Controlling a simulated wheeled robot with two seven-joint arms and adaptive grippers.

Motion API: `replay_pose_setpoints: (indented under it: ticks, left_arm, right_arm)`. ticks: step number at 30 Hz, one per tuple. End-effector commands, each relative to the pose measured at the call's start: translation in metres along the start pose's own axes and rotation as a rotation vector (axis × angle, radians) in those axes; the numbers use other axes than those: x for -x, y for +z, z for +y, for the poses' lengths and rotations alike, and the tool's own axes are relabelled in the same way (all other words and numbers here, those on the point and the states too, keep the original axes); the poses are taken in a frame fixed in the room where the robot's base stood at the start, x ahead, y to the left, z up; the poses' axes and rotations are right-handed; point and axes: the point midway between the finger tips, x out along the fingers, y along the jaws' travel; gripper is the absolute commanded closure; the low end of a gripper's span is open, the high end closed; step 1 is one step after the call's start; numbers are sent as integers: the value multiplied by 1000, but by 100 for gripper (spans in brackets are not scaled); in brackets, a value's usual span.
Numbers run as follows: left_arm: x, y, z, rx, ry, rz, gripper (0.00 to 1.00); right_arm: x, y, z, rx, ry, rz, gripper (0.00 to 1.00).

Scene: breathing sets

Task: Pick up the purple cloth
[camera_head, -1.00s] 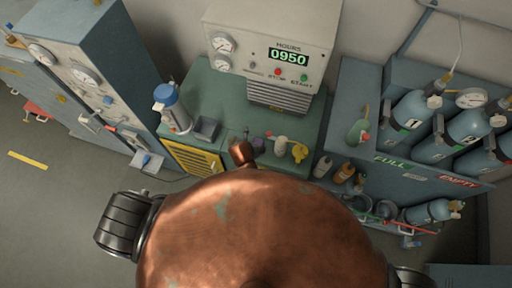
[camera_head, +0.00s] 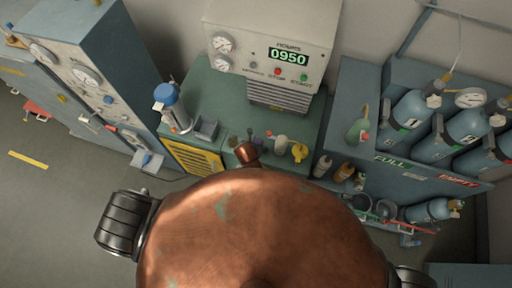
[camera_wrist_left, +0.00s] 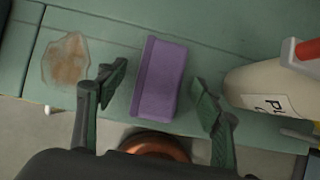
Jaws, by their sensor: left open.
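The purple cloth (camera_wrist_left: 159,78) looks like a folded rectangular block on the green bench top in the left wrist view. My left gripper (camera_wrist_left: 160,82) is open, with one dark green finger on each side of the cloth and visible gaps between them. I cannot tell how high the fingers are above the bench. In the head view my left gripper (camera_head: 259,134) is small, at the bench's front part, and it and the copper wrist mostly hide the cloth. My right gripper is not in view.
A cream bottle (camera_wrist_left: 262,85) lies right of the fingers, and a clear bag with brownish contents (camera_wrist_left: 66,60) lies to the left. A yellow item (camera_head: 299,152) is on the bench (camera_head: 222,92). A control box (camera_head: 265,45) stands behind.

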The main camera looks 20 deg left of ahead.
Motion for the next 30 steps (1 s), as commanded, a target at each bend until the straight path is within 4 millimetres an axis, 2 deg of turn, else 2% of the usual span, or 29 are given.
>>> replay_pose_setpoints:
  ticks: [23, 30]
  left_arm:
    - [-4, -3, 0, 0, 0, 0, 39]
    - [-4, -3, 0, 0, 0, 1, 56]
  right_arm:
    - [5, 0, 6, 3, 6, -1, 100]
    - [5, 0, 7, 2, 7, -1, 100]
